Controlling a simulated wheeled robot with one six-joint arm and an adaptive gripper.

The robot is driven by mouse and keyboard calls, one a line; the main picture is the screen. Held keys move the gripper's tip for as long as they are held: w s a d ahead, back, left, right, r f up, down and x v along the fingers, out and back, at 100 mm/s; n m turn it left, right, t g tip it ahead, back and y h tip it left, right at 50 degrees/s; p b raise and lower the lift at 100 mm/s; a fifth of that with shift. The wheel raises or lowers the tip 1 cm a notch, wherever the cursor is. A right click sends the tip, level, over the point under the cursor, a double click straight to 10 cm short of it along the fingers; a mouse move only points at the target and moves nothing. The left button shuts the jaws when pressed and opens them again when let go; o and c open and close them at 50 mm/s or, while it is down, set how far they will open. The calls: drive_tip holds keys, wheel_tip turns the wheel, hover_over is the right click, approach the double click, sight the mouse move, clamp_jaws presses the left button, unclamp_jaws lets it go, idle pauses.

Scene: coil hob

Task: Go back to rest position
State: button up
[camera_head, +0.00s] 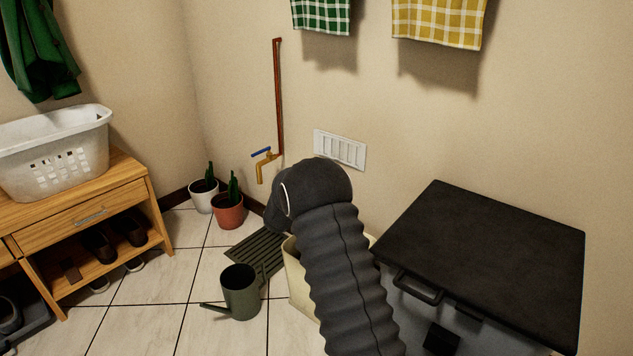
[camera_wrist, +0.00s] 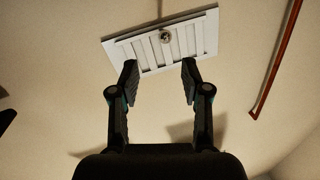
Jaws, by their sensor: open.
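My gripper (camera_wrist: 160,78) is open and empty in the wrist view, its two dark fingers spread apart below a white slatted wall vent (camera_wrist: 148,49). A small round metallic knob (camera_wrist: 165,37) shows at the vent's upper part in that view. How far the fingertips are from the vent I cannot tell. In the head view the vent (camera_head: 340,149) is on the wall, just behind my dark, ribbed arm, which rises from the bottom edge. My gripper is hidden behind the arm there.
A black-topped cabinet (camera_head: 490,255) stands right of my arm. A cream container (camera_head: 298,280) is partly hidden behind it. A green watering can (camera_head: 240,292), two potted cacti (camera_head: 228,211) and a copper pipe (camera_head: 278,95) with a brass tap (camera_head: 264,166) are to the left. A wooden bench (camera_head: 85,213) holds a basket (camera_head: 55,150).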

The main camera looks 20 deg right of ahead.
drive_tip(key=shift+s+a, duration=0.25)
drive_tip(key=shift+s, duration=0.05)
drive_tip(key=shift+f, duration=0.1)
